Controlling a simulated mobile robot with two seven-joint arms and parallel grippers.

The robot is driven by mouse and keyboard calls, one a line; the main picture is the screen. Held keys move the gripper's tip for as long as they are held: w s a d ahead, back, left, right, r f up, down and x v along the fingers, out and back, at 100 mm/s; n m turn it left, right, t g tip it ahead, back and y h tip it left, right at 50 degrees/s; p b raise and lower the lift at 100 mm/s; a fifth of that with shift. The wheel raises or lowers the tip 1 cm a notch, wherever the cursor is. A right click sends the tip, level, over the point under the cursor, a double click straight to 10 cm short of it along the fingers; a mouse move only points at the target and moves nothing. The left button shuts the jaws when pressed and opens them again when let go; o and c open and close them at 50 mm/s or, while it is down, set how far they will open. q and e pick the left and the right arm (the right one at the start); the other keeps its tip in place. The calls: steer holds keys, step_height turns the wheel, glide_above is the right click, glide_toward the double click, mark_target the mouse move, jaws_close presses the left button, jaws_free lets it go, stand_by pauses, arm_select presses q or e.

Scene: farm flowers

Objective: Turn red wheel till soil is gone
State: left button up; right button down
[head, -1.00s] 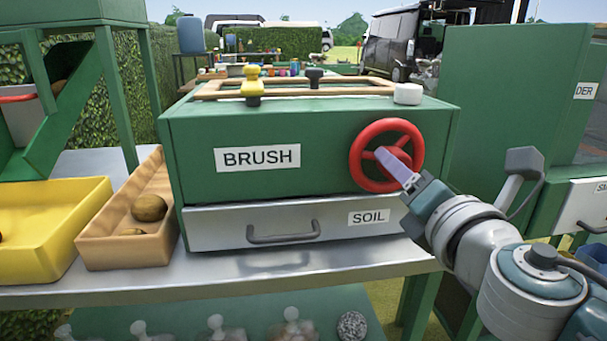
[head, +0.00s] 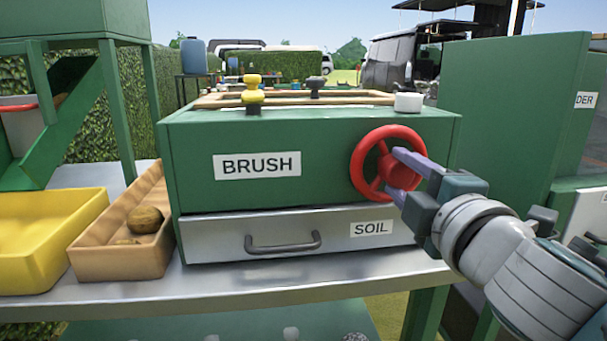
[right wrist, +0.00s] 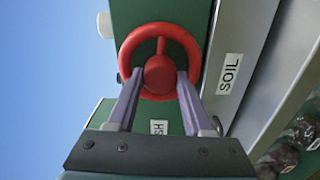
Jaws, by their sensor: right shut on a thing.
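The red wheel (head: 359,165) is on the right of the front of the green box labelled BRUSH (head: 330,165). My right gripper (head: 394,172) is at the wheel, its two purple-grey fingers on either side of the red hub. In the right wrist view the fingers of the gripper (right wrist: 160,73) are shut on the round hub of the wheel (right wrist: 158,72), inside the rim. A grey drawer labelled SOIL (head: 210,240) is closed below the box. No loose soil shows; the box's inside is hidden. My left gripper is out of view.
A wooden tray (head: 87,250) with brown potato-like lumps (head: 145,219) stands left of the box, beside a yellow tray (head: 58,235). A yellow knob (head: 252,90) and a white knob (head: 408,102) sit on top. A green cabinet (head: 515,115) stands at right.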

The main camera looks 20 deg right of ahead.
steer(key=m, duration=0.4)
steer(key=shift+r+m, duration=0.15)
steer(key=shift+m, duration=0.15)
steer(key=m+p, duration=0.1)
steer(key=m, duration=0.3)
steer(key=shift+p, duration=0.4)
steer(key=shift+m+p, duration=0.3)
steer(key=shift+m, duration=0.9)
steer(key=shift+c, duration=1.5)
jaws_free()
steer(key=shift+s, duration=0.1)
steer(key=p+v, duration=0.1)
steer(key=v, duration=0.9)
steer(key=shift+p, duration=0.3)
